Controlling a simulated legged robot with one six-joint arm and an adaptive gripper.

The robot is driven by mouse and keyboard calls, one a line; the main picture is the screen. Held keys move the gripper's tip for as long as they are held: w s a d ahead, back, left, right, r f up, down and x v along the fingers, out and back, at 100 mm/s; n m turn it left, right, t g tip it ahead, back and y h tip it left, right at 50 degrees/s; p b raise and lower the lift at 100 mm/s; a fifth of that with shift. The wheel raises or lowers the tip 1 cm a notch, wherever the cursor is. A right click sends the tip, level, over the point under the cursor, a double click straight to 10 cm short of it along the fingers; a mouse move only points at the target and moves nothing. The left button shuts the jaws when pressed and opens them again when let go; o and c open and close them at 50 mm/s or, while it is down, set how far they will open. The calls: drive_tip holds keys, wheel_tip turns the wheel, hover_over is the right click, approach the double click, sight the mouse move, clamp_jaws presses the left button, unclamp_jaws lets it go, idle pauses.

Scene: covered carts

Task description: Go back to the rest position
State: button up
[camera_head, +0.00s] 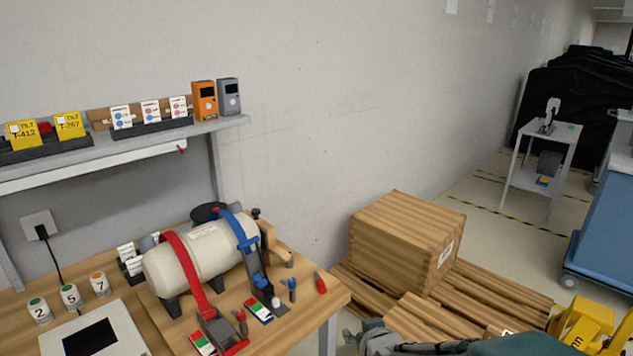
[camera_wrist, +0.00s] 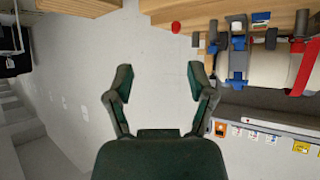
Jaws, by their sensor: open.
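My gripper (camera_wrist: 158,80) is open and empty in the wrist view, with bare wall between its two dark green fingers. In the head view part of my arm shows at the bottom edge, right of the workbench (camera_head: 335,303) and in front of the pallet. The workbench carries a cream cylinder (camera_head: 195,258) with a red strap (camera_head: 182,265) and a blue strap (camera_head: 243,235). In the wrist view the cylinder (camera_wrist: 265,68) appears upside down at the upper right, apart from the fingers.
A wooden crate (camera_head: 400,245) sits on a pallet (camera_head: 505,290) beside the bench. A shelf (camera_head: 225,124) with cards and devices runs above the bench. A blue cart (camera_head: 600,225), a small white table (camera_head: 545,130) and a black-covered stack (camera_head: 575,95) stand at right.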

drive_tip(key=s+d+r+m+g+h, duration=0.1)
drive_tip(key=s+r, duration=0.4)
drive_tip(key=s, duration=0.5)
drive_tip(key=s+d+r+m+g+h, duration=0.1)
drive_tip(key=s+d+r+g, duration=0.3)
drive_tip(key=s, duration=0.6)
drive_tip(key=shift+d+r, duration=0.65)
drive_tip(key=shift+d, duration=0.15)
